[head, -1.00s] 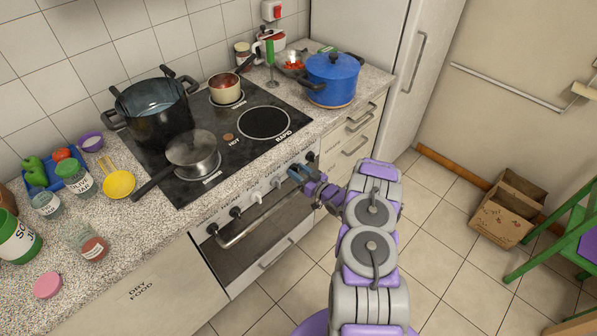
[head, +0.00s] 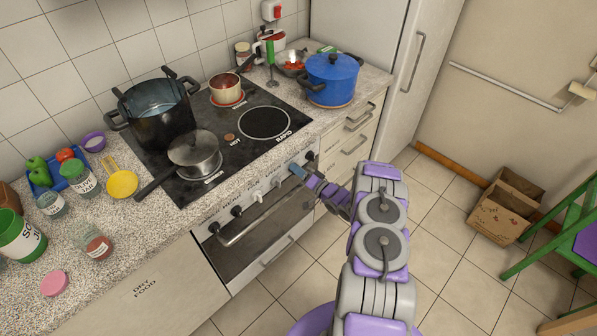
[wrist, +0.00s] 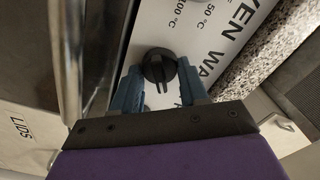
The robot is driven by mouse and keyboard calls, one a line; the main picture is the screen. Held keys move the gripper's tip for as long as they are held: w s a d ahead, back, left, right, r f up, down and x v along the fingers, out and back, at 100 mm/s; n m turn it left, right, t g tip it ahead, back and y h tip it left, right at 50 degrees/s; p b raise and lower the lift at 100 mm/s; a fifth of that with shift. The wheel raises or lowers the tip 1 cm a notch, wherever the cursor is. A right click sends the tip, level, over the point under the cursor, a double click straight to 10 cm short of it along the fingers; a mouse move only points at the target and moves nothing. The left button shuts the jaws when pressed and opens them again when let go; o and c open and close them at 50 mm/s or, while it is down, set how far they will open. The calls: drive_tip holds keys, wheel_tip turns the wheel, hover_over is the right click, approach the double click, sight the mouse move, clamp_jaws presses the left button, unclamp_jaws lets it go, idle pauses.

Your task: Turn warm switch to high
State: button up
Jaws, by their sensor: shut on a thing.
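In the wrist view, a round black knob (wrist: 158,65) sits on the pale oven panel (wrist: 188,30), its grip bar pointing roughly down in the picture. My gripper (wrist: 158,78) has its blue fingers on either side of the knob and is shut on it. Partial lettering reading "VEN" and "WA" and temperature marks, including 100 °C, show near the knob. No mark reading "high" shows. In the head view, my gripper (head: 298,171) is at the right part of the oven's front panel, and its fingers partly hide the controls there.
Other knobs (head: 236,211) line the panel to the left, above the oven handle (head: 240,236). A saucepan (head: 193,152), a black pot (head: 157,112) and a small pot (head: 226,89) stand on the hob. Floor right of my arm is clear up to a cardboard box (head: 502,212).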

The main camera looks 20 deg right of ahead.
drive_tip(key=m, duration=0.8)
drive_tip(key=m+b, duration=0.1)
drive_tip(key=m, duration=0.3)
drive_tip(key=shift+d+f+m, duration=0.2)
drive_tip(key=shift+f+m, duration=0.05)
drive_tip(key=shift+m, duration=0.05)
idle(0.4)
drive_tip(key=o, duration=0.8)
drive_tip(key=shift+f, duration=0.15)
drive_tip(key=shift+o, duration=1.1)
drive_tip(key=shift+d, duration=0.1)
